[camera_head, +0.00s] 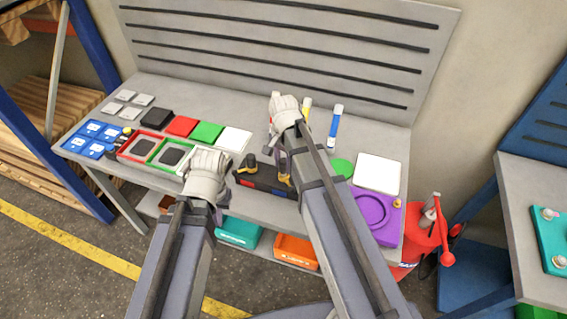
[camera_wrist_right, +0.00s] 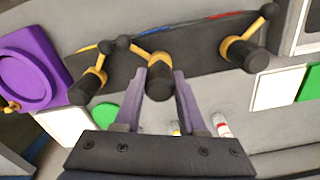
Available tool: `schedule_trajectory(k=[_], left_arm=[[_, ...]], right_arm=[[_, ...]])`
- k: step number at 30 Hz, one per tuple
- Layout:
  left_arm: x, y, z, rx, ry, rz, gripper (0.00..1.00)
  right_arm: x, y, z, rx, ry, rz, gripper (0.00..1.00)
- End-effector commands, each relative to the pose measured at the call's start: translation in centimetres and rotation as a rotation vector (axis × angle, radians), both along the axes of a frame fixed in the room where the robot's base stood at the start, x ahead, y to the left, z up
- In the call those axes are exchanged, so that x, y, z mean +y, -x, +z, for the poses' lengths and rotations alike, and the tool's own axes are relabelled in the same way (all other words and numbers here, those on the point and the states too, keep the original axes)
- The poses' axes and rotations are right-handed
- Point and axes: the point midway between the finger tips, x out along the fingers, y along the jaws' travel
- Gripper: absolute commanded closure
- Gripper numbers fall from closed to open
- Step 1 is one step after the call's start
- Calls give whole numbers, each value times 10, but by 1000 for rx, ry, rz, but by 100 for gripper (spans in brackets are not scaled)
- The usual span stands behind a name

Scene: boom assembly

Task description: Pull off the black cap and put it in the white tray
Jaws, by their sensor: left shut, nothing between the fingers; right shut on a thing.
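A black cap (camera_wrist_right: 157,84) sits between the fingers of my right gripper (camera_wrist_right: 165,84) in the right wrist view, against a gold collar. I see no clear gap between cap and collar. In the head view my right gripper (camera_head: 285,112) shows over the bench, its fingertips hidden. A long dark block (camera_head: 264,181) carrying gold-and-black fittings lies beside my right arm. A white tray-like square (camera_head: 378,172) lies right of the block; it also shows in the wrist view (camera_wrist_right: 62,127). My left gripper (camera_head: 207,172) is shut and empty, left of the block.
Another white square (camera_head: 235,139) ends the row of coloured squares on the left. A green disc (camera_head: 341,168) and a purple tray (camera_head: 376,213) lie on the right. Two more black-ended fittings (camera_wrist_right: 86,88) (camera_wrist_right: 243,54) flank the held one. Red and green framed trays (camera_head: 143,146) stand left.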

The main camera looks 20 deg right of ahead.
Motion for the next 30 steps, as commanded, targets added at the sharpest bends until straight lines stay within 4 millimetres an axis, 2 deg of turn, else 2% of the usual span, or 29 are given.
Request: schedule_trajectory(k=[19,30], left_arm=[[0,0,27,0,0,0,100],[0,0,27,0,0,0,100]], right_arm=[[0,0,27,0,0,0,100],[0,0,27,0,0,0,100]])
